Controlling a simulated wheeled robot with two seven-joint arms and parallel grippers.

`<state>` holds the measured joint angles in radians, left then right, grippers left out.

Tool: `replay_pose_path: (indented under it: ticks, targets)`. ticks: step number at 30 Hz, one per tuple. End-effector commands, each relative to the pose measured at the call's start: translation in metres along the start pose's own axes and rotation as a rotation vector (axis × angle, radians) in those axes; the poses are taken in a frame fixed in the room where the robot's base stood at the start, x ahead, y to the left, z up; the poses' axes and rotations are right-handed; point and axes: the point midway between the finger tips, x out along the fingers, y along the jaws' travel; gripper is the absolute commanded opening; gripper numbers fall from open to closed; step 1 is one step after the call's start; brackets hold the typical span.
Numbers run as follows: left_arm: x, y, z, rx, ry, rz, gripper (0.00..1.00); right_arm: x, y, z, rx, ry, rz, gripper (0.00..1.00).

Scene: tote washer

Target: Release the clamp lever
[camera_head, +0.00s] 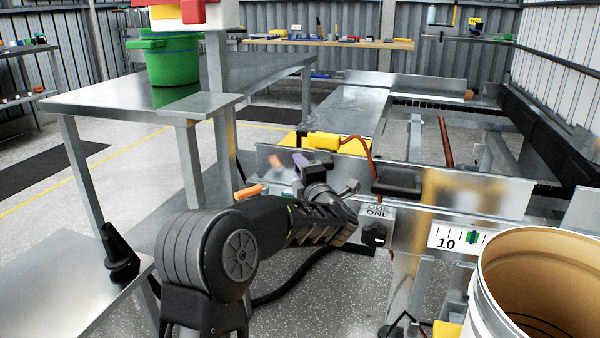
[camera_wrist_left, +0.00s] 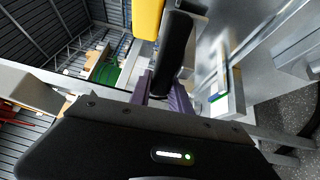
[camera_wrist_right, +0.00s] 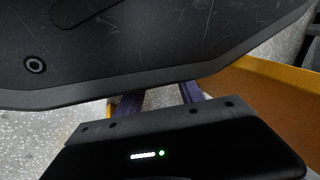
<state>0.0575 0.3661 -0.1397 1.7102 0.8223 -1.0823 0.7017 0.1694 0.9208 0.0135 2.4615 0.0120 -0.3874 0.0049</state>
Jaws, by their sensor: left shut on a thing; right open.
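My left gripper (camera_head: 301,163) is near the front edge of the metal machine, beside a yellow block (camera_head: 337,144). In the left wrist view its purple fingers (camera_wrist_left: 166,96) are shut on a black cylindrical grip, which looks like the clamp lever's handle (camera_wrist_left: 175,50). The handle stands out beyond the fingertips, with a yellow part (camera_wrist_left: 147,18) beside it. In the head view I cannot make out the lever clearly around my gripper. My right gripper (camera_wrist_right: 160,97) shows only in its wrist view; its purple fingers are apart with nothing seen between them.
A knob box marked ONE (camera_head: 376,228) and a black handle (camera_head: 397,182) are right of my left gripper. An orange handle (camera_head: 249,191) is left of it. A bucket (camera_head: 490,300) stands front right. A green tub (camera_head: 166,60) stands on the left table (camera_head: 100,101).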

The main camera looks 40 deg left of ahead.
Motion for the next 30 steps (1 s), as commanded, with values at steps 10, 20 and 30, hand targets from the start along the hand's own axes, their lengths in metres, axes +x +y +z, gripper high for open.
replay_pose_path:
  ticks: [10, 20, 30]
  targets:
    - [0.009, -0.003, 0.000, 0.002, -0.239, 0.001, 0.00, 0.029, 0.011, -0.003, 0.003, 0.002, -0.006, 0.45]
    - [0.015, -0.001, 0.005, 0.003, -0.423, -0.002, 0.00, 0.029, 0.011, -0.004, 0.004, 0.003, -0.007, 0.45]
    - [0.015, -0.001, 0.007, 0.000, -0.457, -0.002, 0.27, 0.029, 0.011, -0.003, 0.004, 0.002, -0.006, 0.45]
